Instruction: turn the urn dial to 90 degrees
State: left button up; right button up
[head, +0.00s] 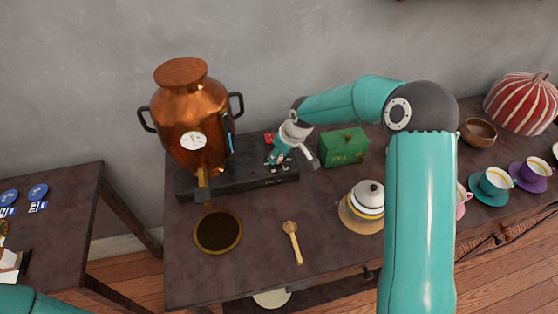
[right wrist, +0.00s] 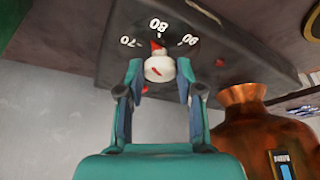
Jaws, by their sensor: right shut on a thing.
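The copper urn (head: 205,108) stands on a dark base (head: 234,182) at the back left of the table. In the right wrist view the dial knob (right wrist: 160,69) is white, and its red pointer (right wrist: 157,45) is at or close to the 80 mark, between 70 and 90. That view shows the base (right wrist: 240,45) upside down. My right gripper (right wrist: 159,82) is shut on the knob, one finger on each side. In the head view my right gripper (head: 277,158) is small over the base, right of the urn, and hides the knob. My left gripper is not in view.
A green box (head: 344,148) stands close right of the base. A lidded pot (head: 367,202), a wooden spoon (head: 293,242) and a round dish of dark contents (head: 218,231) are in front. Cups, a bowl (head: 478,132) and a striped dome (head: 524,103) are at right.

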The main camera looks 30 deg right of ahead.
jog(key=m+h+b, duration=0.1)
jog(key=m+b, duration=0.1)
jog(key=b, duration=0.2)
jog(key=m+h+b, duration=0.1)
jog(key=m+b, duration=0.2)
jog(key=b, duration=0.1)
jog(key=m+h+b, duration=0.1)
jog(key=m+b, duration=0.2)
jog(key=b, duration=0.1)
jog(key=shift+w+a+f, duration=0.1)
jog(key=shift+a+f, duration=0.05)
jog(key=shift+a, duration=0.15)
jog(key=shift+m+h+b, duration=0.4)
jog(key=shift+m+b, duration=0.2)
jog(key=shift+m, duration=0.4)
jog(key=shift+w+a+m+g+h+b, duration=0.1)
jog(key=shift+m+g+h+b, duration=0.25)
jog(key=shift+m, duration=0.55)
jog(key=shift+r+m+g, duration=0.25)
jog(key=shift+m+g, duration=0.1)
jog(key=shift+m, duration=0.55)
jog(key=shift+m+g+h, duration=0.4)
jog(key=shift+m+h, duration=0.05)
jog(key=shift+m, duration=0.85)
jog(key=shift+w+a, duration=0.1)
jog(key=o, duration=1.2)
jog(key=shift+c, duration=0.2)
